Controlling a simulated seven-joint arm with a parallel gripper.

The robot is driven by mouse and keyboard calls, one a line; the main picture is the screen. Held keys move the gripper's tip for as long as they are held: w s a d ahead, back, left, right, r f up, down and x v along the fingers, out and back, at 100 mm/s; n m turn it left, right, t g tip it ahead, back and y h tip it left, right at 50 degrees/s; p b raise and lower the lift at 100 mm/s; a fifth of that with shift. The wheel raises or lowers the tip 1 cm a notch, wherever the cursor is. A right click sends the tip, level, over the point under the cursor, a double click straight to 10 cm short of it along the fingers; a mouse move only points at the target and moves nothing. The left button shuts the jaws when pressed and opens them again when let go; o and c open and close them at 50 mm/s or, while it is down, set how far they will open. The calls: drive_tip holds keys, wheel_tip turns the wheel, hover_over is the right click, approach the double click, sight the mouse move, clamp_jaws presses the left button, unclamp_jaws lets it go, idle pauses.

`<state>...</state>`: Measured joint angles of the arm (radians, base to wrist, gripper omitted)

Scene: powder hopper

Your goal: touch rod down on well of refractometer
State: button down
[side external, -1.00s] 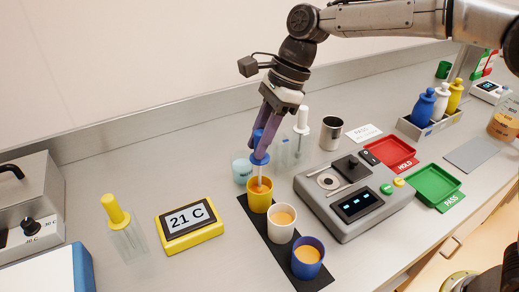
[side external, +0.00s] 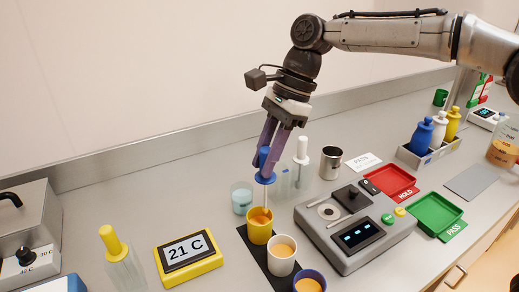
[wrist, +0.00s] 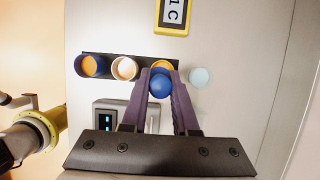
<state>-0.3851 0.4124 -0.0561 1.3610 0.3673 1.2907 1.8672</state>
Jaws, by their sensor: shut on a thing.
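My gripper (side external: 266,166) is shut on the blue-handled rod (side external: 264,180), which hangs upright over the yellow cup (side external: 259,228). The rod's pale shaft reaches down to the cup's mouth; I cannot tell whether its tip is still inside. In the wrist view the rod's blue top (wrist: 159,86) sits between the fingers and partly covers the yellow cup. The refractometer (side external: 355,225) is the grey box to the right, with a round metal well (side external: 328,211) on its top and a lit display. The refractometer also shows partly hidden in the wrist view (wrist: 108,108).
A white cup (side external: 281,256) and a blue cup (side external: 309,282) share the black strip with the yellow one. A clear beaker (side external: 242,199), a white-handled tool (side external: 301,150) and a steel cup (side external: 330,162) stand behind. Red (side external: 390,181) and green trays (side external: 435,214) lie right.

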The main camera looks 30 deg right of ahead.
drive_tip(key=s+d+f, duration=0.1)
drive_tip(key=s+d, duration=0.1)
drive_tip(key=d, duration=0.5)
drive_tip(key=s+d+f+m, duration=0.1)
drive_tip(key=s+d+f, duration=0.1)
drive_tip(key=d, duration=0.6)
drive_tip(key=shift+f, duration=0.65)
idle(1.5)
drive_tip(key=shift+r, duration=2.6)
drive_tip(key=shift+m, duration=0.4)
